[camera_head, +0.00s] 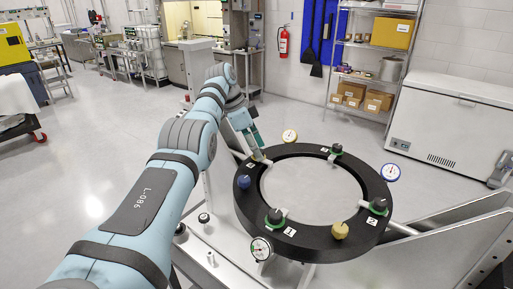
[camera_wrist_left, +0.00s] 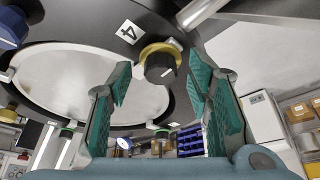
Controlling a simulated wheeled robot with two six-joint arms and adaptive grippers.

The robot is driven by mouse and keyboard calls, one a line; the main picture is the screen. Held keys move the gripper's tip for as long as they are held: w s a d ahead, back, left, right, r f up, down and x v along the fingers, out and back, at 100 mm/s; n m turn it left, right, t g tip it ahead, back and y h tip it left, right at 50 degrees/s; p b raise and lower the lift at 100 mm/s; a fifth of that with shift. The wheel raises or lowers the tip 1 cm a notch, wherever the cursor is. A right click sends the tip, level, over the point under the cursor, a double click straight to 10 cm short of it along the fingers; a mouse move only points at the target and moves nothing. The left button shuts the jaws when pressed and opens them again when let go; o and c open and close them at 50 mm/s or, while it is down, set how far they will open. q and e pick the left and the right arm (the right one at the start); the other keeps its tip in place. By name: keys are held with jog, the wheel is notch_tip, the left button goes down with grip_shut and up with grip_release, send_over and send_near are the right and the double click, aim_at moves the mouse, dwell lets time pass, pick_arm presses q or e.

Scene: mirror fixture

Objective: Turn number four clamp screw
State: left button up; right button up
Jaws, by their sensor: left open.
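The black ring fixture (camera_head: 299,258) carries several black clamp screws around its rim. In the left wrist view, the number 4 label (camera_wrist_left: 129,31) is beside a black clamp screw (camera_wrist_left: 160,65) with a gold-coloured collar. My left gripper (camera_wrist_left: 162,100) is open, its two teal-padded fingers on either side of that screw in the picture; I cannot tell whether either touches it. My right gripper is not in view.
A blue knob (camera_head: 243,182), a yellow knob (camera_head: 340,230) and dial gauges (camera_head: 390,172) crowd the rim. The ring's centre (camera_head: 305,190) is clear.

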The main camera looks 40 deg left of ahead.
pick_arm(q)
jog(key=s+a, duration=0.8)
jog(key=a, duration=0.1)
jog(key=shift+s+r, duration=0.2)
jog(key=shift+r, duration=0.25)
jog(key=shift+d, duration=0.1)
